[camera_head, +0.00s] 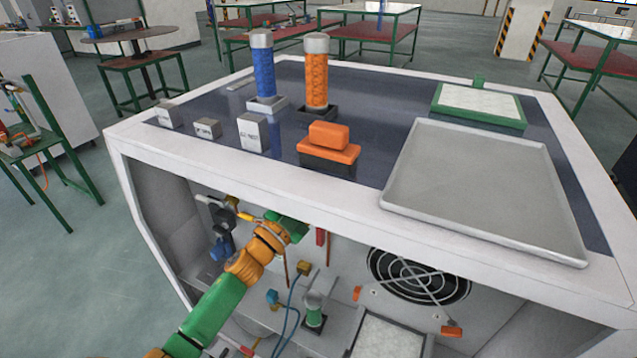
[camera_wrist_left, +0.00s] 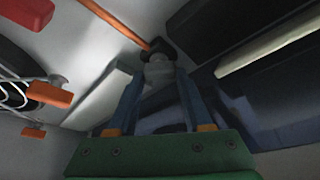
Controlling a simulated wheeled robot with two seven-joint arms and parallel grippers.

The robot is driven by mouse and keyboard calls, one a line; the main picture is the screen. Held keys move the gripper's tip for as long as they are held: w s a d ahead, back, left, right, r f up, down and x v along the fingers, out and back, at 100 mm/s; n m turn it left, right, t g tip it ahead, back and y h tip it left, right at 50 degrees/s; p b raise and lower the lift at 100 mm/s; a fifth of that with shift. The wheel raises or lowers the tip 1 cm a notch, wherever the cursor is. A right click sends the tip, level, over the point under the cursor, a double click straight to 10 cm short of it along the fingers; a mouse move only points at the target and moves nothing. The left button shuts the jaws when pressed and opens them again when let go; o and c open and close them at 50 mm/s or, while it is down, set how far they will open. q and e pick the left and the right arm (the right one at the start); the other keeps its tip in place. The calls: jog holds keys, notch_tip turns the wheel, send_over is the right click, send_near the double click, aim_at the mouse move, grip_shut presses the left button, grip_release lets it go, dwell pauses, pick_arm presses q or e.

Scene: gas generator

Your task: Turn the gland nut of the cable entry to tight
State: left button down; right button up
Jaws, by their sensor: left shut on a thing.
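The gland nut of the cable entry seems to be the small grey rounded piece (camera_wrist_left: 158,74) in the left wrist view. It sits below a dark fitting (camera_wrist_left: 160,48) where an orange cable (camera_wrist_left: 115,20) comes in. My left gripper (camera_wrist_left: 160,84) has its two blue fingers closed in on the grey piece from both sides. In the head view my left arm reaches into the open cabinet, and the green gripper body is partly under the cabinet's top edge. The fingertips and the nut are hidden there. My right gripper is in neither view.
The cabinet top (camera_head: 350,193) carries an empty grey tray (camera_head: 480,185), blue (camera_head: 264,72) and orange (camera_head: 316,80) cylinders and an orange block (camera_head: 328,137). Inside the cabinet are a round fan grille (camera_head: 418,277), a blue cable (camera_head: 292,310) and a dark wall fitting (camera_head: 212,212).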

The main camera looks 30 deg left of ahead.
pick_arm(q)
jog(key=shift+a+r+m+g+h+p, duration=0.15)
jog(key=shift+m+g+h+p, duration=0.25)
jog(key=shift+m, duration=0.8)
jog(key=shift+a+r+m+g+h+p, duration=0.15)
jog(key=shift+m+g+p, duration=0.3)
jog(key=shift+m, duration=0.75)
jog(key=c, duration=0.6)
grip_release()
jog(key=shift+o, duration=1.4)
jog(key=shift+w, duration=0.2)
jog(key=b+v, duration=0.1)
jog(key=v, duration=0.6)
jog(key=shift+f+b, duration=0.25)
jog(key=shift+b, duration=0.1)
jog(key=shift+w+a, duration=0.1)
jog(key=shift+w, duration=0.05)
